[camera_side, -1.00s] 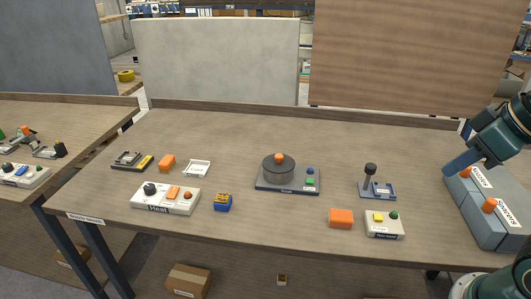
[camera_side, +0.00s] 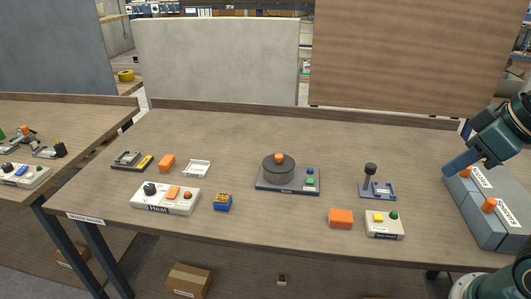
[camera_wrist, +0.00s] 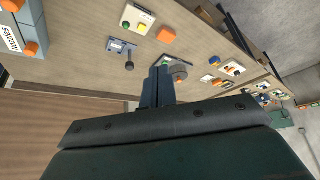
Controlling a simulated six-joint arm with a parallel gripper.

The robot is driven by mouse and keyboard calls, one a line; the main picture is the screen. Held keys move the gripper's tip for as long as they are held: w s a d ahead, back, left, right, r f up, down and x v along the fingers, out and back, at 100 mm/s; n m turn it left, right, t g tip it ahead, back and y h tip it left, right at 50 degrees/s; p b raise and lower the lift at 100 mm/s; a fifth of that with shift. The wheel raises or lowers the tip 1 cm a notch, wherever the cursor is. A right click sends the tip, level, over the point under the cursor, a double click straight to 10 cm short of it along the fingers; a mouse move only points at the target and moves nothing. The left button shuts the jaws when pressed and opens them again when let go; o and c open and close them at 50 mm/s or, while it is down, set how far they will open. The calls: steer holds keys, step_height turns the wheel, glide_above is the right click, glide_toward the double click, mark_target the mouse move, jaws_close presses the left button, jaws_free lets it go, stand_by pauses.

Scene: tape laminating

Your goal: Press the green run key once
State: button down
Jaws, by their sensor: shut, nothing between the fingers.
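Two green buttons show in the side view, and I cannot tell from the labels which is the run key. One green button (camera_side: 310,182) is on the dark base (camera_side: 287,190) beside the round grey pot (camera_side: 278,169), below a blue button (camera_side: 310,171). The other green button (camera_side: 394,216) is on a white box (camera_side: 384,231) beside a yellow button (camera_side: 378,217). My gripper (camera_side: 452,170) is shut and empty at the right, over the left end of the grey-blue boxes. It also shows in the wrist view (camera_wrist: 160,71), apart from both buttons.
A lever (camera_side: 371,173) stands upright near the white box, with an orange block (camera_side: 341,218) to that box's left. Grey-blue boxes with orange knobs (camera_side: 490,205) are at the right. A white heat panel (camera_side: 165,199) is at the left. The table's back strip is clear.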

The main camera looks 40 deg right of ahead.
steer(key=shift+w, duration=0.1)
steer(key=n+t, duration=0.4)
steer(key=n, duration=0.4)
glide_above(313, 182)
step_height(313, 182, down, 14)
steer(key=shift+r, duration=0.15)
steer(key=shift+f, duration=4.4)
